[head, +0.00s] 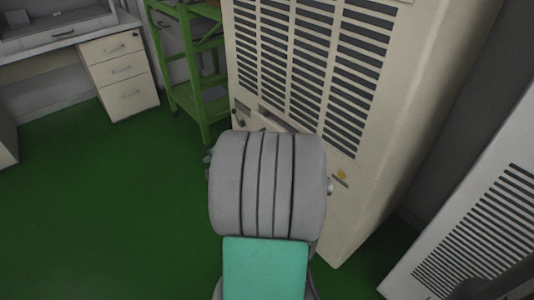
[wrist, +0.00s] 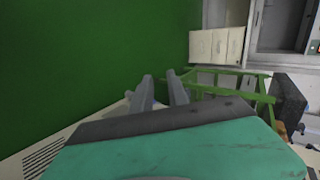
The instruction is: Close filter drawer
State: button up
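A tall beige cabinet (head: 385,110) with slatted vents stands at centre right in the head view. Its lower front, where a dark slot (head: 270,117) shows just above my arm, is mostly hidden by my arm. I cannot clearly make out the filter drawer or how far it is open. In the wrist view my gripper (wrist: 160,78) is open, with its two grey fingers apart and nothing visible between them. A beige surface with slats (wrist: 42,156) lies at the lower left, beside the gripper. In the head view my gripper is hidden behind my arm.
A green metal rack (head: 192,80) stands left of the cabinet and also shows in the wrist view (wrist: 232,88). A desk with drawers (head: 118,72) is at the back left. A grey vented unit (head: 470,220) is at the right. Green floor (head: 100,210) is clear at left.

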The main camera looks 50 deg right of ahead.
jog(key=s+d+f+m+t+h+b, duration=0.1)
jog(key=s+d+m+h+b, duration=0.1)
jog(key=s+d+m+h, duration=0.5)
jog(key=s+d+f+m+t+b, duration=0.1)
jog(key=s+d+m+t, duration=0.15)
jog(key=d+m, duration=0.65)
jog(key=w+d+n, duration=0.1)
jog(key=d, duration=0.1)
jog(key=w+d+f+n+b, duration=0.1)
jog(key=w+d+n+g, duration=0.1)
jog(key=w+d, duration=0.1)
jog(key=shift+w+d+f+n, duration=0.1)
jog(key=shift+d+f+n, duration=0.2)
jog(key=shift+d+f, duration=0.1)
jog(key=shift+w+d+b, duration=0.3)
jog(key=shift+w, duration=0.15)
jog(key=shift+c, duration=0.4)
grip_shut()
